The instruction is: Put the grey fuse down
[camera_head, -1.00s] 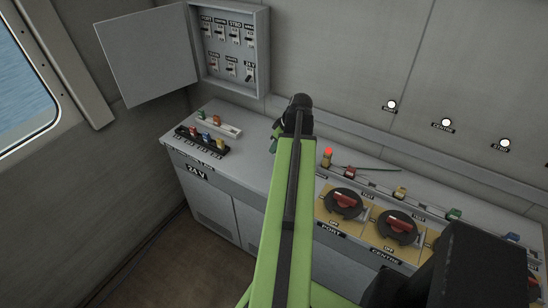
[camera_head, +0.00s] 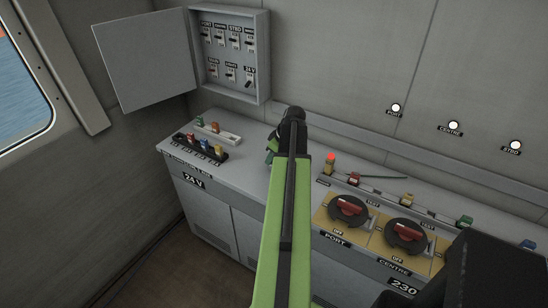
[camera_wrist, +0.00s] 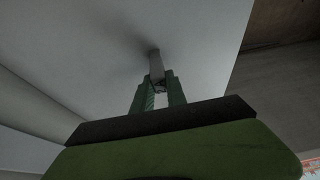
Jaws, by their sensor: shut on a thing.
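The grey fuse (camera_wrist: 155,64) is a small grey cylinder held between the green fingertips of my gripper (camera_wrist: 157,88) in the wrist view. Its far end points at the pale grey counter top (camera_wrist: 120,30), with a soft shadow beside it. I cannot tell whether it touches the counter. In the head view my gripper (camera_head: 270,152) shows only partly beside the arm, over the counter right of the fuse racks. The fuse is hidden there.
A black rack (camera_head: 200,148) with several coloured fuses and a pale tray (camera_head: 222,133) stand at the counter's left. An open switch cabinet (camera_head: 250,88) hangs behind. Rotary switches (camera_head: 348,210) lie to the right. Bare counter lies between the tray and my gripper.

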